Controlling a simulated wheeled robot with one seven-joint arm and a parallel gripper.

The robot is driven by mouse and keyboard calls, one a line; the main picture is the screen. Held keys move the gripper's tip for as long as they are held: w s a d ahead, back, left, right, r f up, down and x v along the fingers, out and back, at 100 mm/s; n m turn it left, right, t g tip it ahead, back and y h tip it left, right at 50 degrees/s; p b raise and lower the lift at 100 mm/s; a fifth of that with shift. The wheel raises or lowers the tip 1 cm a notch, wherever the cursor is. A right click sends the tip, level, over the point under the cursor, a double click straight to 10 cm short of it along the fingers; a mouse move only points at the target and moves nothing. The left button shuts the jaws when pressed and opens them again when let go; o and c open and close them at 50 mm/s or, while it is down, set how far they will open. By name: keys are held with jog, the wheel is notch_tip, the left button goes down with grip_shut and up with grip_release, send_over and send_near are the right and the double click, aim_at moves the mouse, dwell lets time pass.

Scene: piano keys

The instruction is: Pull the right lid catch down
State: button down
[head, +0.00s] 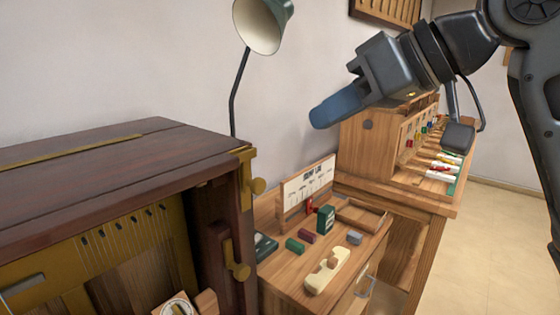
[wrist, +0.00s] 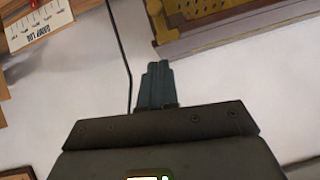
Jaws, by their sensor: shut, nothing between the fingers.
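The dark wooden piano case (head: 100,150) fills the left of the head view. A brass catch with a round knob (head: 257,186) sits at the upper right corner of its lid. A second brass fitting with a knob (head: 240,270) is lower on the right post; I cannot tell for sure which is the right lid catch. My gripper (head: 318,120) is up in the air, to the right of and above both fittings, touching neither. Its blue fingers are together and empty, also in the wrist view (wrist: 158,66). No catch is clearly identifiable in the wrist view.
A green lamp (head: 262,22) on a thin stem stands behind the case. A wooden bench (head: 285,275) with a chart (head: 308,185), small blocks and a cream piece (head: 327,272) is right of the case. Another wooden cabinet (head: 365,150) stands behind my gripper. Open floor (head: 500,250) lies far right.

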dwell(0.3)
jog(key=p, duration=0.2)
send_over(262, 188)
jog(key=d, duration=0.2)
notch_tip(262, 188, down, 6)
jog(key=f, duration=0.1)
jog(key=s+f, duration=0.1)
jog(key=f, duration=0.1)
jog(key=shift+a+f, duration=0.1)
jog(key=shift+f, duration=0.2)
jog(key=shift+f, duration=0.1)
notch_tip(262, 188, down, 3)
jog(key=shift+b, duration=0.6)
